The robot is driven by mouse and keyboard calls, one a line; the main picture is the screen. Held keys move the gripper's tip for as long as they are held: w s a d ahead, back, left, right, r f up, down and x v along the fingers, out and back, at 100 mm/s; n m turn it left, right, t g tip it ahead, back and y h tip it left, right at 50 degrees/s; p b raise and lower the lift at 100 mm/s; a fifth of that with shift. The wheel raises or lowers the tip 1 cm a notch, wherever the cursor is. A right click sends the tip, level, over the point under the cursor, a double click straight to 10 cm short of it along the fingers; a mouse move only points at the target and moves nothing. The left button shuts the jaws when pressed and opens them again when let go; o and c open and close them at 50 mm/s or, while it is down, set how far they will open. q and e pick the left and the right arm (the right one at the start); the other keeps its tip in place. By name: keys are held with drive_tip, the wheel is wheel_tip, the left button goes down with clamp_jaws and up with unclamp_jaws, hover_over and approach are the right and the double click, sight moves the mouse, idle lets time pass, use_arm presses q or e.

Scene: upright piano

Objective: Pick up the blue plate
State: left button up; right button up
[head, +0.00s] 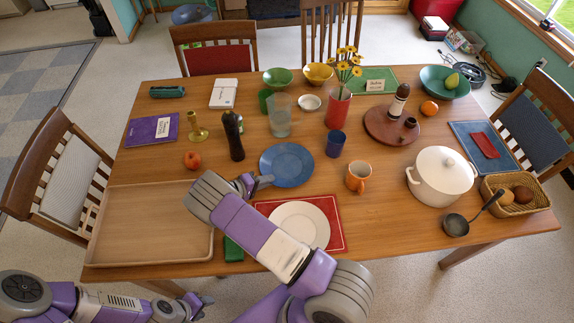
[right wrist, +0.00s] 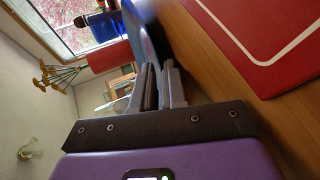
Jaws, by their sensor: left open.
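The blue plate (head: 287,165) lies near the middle of the wooden table. In the right wrist view, the blue plate (right wrist: 144,30) shows edge-on beyond the fingers. My right gripper (head: 264,181) is at the plate's near-left rim. In the right wrist view, the fingers of my right gripper (right wrist: 161,68) are close together with the rim between their tips. My left gripper (head: 203,302) is open and empty, low at the left, off the front edge of the table.
A white plate (head: 299,226) on a red placemat (head: 337,222) lies partly under my right arm. A blue cup (head: 335,144), an orange mug (head: 358,177), a glass (head: 280,115) and a dark pepper mill (head: 234,136) stand around the blue plate. A wooden tray (head: 150,222) fills the near left.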

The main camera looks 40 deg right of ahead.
drive_tip(key=shift+a, duration=0.1)
clamp_jaws()
